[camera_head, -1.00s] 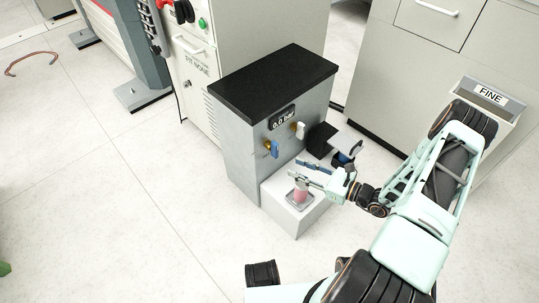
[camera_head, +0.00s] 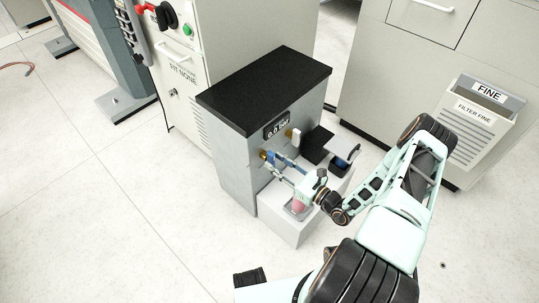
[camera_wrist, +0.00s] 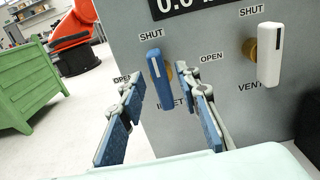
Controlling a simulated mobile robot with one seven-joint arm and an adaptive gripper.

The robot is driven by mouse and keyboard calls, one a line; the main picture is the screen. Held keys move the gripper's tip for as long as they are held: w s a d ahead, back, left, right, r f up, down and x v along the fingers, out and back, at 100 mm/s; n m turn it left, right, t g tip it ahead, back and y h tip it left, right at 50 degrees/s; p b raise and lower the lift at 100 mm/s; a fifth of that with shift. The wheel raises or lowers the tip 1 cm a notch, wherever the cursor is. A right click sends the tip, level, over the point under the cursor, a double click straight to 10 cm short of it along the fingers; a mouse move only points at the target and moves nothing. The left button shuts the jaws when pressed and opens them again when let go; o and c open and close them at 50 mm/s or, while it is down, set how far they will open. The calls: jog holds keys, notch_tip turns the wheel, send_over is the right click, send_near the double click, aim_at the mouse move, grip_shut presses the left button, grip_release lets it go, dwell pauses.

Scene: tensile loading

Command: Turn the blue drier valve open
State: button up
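The blue drier valve (camera_wrist: 159,79) has an upright lever on a brass stem, on the grey drier's front panel. Its lever lines up with the SHUT label, and OPEN labels stand to its sides. My gripper (camera_wrist: 174,100) is open, with its two blue-padded fingers on either side of the blue lever in the wrist view. I cannot tell whether either finger touches it. In the head view, my gripper (camera_head: 280,164) reaches the panel and mostly hides the blue lever.
A white VENT lever (camera_wrist: 268,54) stands to the right of the blue one. The drier (camera_head: 237,163) has a display reading 0.0 bar. A FINE bin (camera_head: 478,120) stands at right.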

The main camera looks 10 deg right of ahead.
jog(key=shift+w+a, duration=0.35)
jog(key=shift+w, duration=0.1)
grip_shut()
